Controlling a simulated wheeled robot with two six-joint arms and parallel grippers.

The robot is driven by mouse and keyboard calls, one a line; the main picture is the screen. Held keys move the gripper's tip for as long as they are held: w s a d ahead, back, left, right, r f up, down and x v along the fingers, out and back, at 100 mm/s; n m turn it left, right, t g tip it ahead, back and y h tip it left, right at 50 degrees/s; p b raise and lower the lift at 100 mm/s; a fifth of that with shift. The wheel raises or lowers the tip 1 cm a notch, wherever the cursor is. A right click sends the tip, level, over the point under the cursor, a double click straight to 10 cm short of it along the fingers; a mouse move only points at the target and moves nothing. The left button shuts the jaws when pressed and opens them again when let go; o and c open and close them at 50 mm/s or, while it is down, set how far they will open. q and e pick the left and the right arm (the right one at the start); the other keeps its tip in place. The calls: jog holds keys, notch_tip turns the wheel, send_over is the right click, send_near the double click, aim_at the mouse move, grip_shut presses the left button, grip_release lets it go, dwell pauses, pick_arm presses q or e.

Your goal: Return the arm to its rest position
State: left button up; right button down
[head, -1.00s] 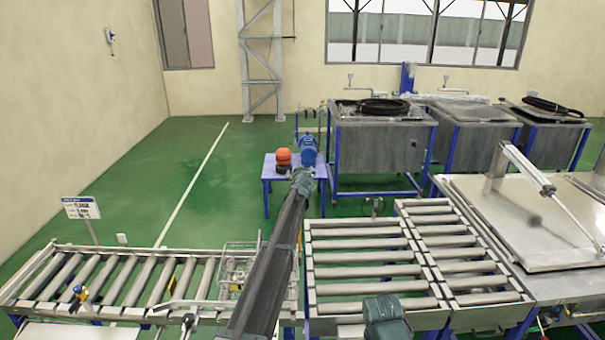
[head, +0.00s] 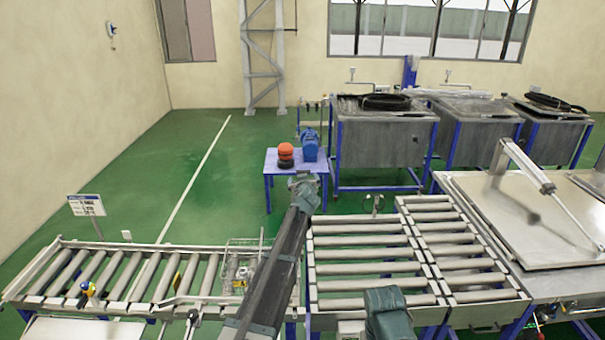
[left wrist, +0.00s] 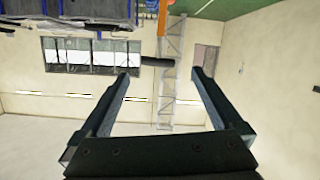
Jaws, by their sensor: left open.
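My left arm (head: 275,265) reaches forward from the bottom of the head view, over the gap between the two roller conveyors. Its wrist end (head: 304,190) shows just in front of the small blue table. The fingers cannot be made out there. In the left wrist view my left gripper (left wrist: 161,75) is open, with its two fingers wide apart and nothing held between them. The wall and window lie beyond the fingers. My right gripper is not in view.
Roller conveyors (head: 365,255) run left and right of my arm, with a wire basket (head: 240,265) beside it. A blue table (head: 268,170) carries orange and blue items. Grey tanks (head: 385,145) stand behind. Lidded steel units (head: 520,215) stand at right. Green floor at left is open.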

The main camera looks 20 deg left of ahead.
pick_arm(q)
jog(key=shift+s+d+r, duration=0.1)
jog(key=shift+s, duration=0.25)
jog(key=s+d+f+m+g+b, duration=0.1)
jog(key=s+d+f+g+b, duration=0.3)
jog(key=s+f, duration=0.45)
jog(key=s+d+f+m+g+h+b, duration=0.1)
jog(key=s+d+f+b, duration=0.35)
jog(key=s+f, duration=0.4)
jog(key=s+d+f+m+g+b, duration=0.1)
jog(key=s+d+f+g+b, duration=0.3)
jog(key=s+f, duration=0.45)
jog(key=s+d+f+m+g+b, duration=0.2)
jog(key=s+f+b, duration=0.1)
jog(key=s, duration=0.5)
jog(key=s+d+f+m+g+h+b, duration=0.1)
jog(key=s+d+f+m+b, duration=0.1)
jog(key=s+f, duration=0.3)
jog(key=s+d+f+m+g+h+b, duration=0.1)
jog(key=s+f+b, duration=0.3)
jog(key=s, duration=0.8)
jog(key=shift+s+d+f+m+g+b, duration=0.15)
jog(key=shift+d+f+m+g+b, duration=0.3)
jog(key=shift+d+g, duration=0.35)
